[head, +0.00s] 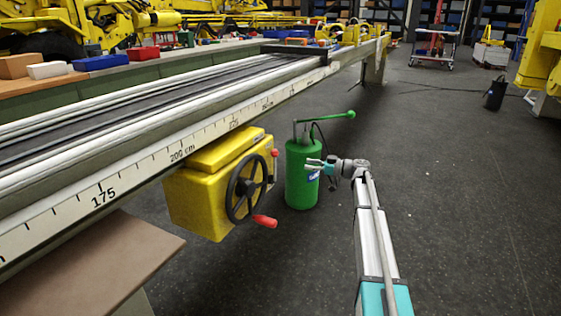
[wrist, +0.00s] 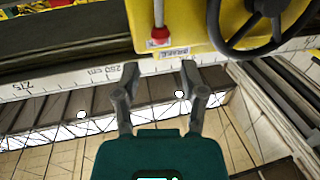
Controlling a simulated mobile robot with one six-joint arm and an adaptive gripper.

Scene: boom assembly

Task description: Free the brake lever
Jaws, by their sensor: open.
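In the wrist view the brake lever's red knob (wrist: 158,34) hangs on a grey rod beside a label reading BRAKE. My gripper (head: 311,165) is to the right of the lever in the head view, apart from it. In the wrist view my gripper (wrist: 160,74) is open and empty, its fingertips pointing toward the knob with a gap between. The handwheel (wrist: 262,15) shows at upper right there.
A green pump canister (head: 302,175) stands behind my gripper. The long beam (head: 150,150) with a centimetre scale runs above the gearbox. A brown board (head: 90,265) is at lower left.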

